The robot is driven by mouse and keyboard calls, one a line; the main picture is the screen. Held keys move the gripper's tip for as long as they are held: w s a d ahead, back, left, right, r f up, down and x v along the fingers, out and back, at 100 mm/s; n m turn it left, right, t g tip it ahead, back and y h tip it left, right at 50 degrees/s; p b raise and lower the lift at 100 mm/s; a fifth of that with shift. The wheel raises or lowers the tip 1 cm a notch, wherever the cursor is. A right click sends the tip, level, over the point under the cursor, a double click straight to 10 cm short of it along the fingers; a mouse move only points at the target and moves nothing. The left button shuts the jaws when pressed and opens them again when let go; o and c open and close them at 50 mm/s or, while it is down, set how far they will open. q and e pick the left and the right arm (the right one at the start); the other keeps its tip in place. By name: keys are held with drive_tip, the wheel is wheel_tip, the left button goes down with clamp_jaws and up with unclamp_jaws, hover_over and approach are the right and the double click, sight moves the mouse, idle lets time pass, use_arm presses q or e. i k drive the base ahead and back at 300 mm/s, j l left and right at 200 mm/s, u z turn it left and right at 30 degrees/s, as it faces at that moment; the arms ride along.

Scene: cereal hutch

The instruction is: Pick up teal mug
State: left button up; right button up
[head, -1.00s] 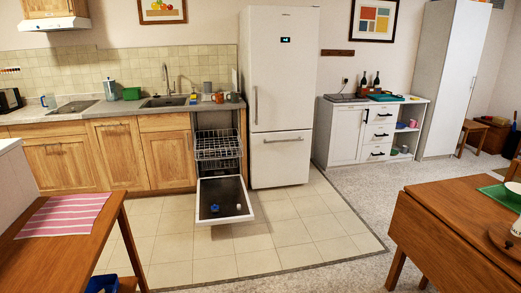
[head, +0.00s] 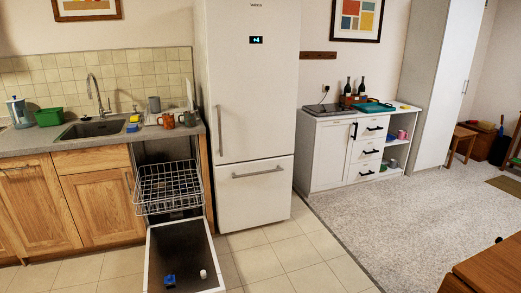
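I cannot clearly make out a teal mug. Neither of my grippers is in view.
The dishwasher door (head: 184,262) hangs open low in front, with its rack (head: 168,187) out. The fridge (head: 247,120) stands beside it. A wooden table corner (head: 490,275) is at lower right. Carpet before the hutch is clear.

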sight(189, 116)
drive_tip(key=i+l+z, duration=0.1)
drive_tip(key=i, duration=0.95)
drive_tip(key=i+l+z, duration=0.15)
drive_tip(key=i, duration=0.9)
drive_tip(key=i+u, duration=0.25)
drive_tip(key=u, duration=0.15)
drive_tip(key=i+u, duration=0.25)
drive_tip(key=u, duration=0.15)
drive_tip(key=i+l+u, duration=0.2)
drive_tip(key=u, duration=0.2)
drive_tip(key=i+l+u, duration=0.2)
drive_tip(key=u, duration=0.2)
drive_tip(key=i+l+u, duration=0.2)
drive_tip(key=u, duration=0.2)
drive_tip(key=l, duration=0.1)
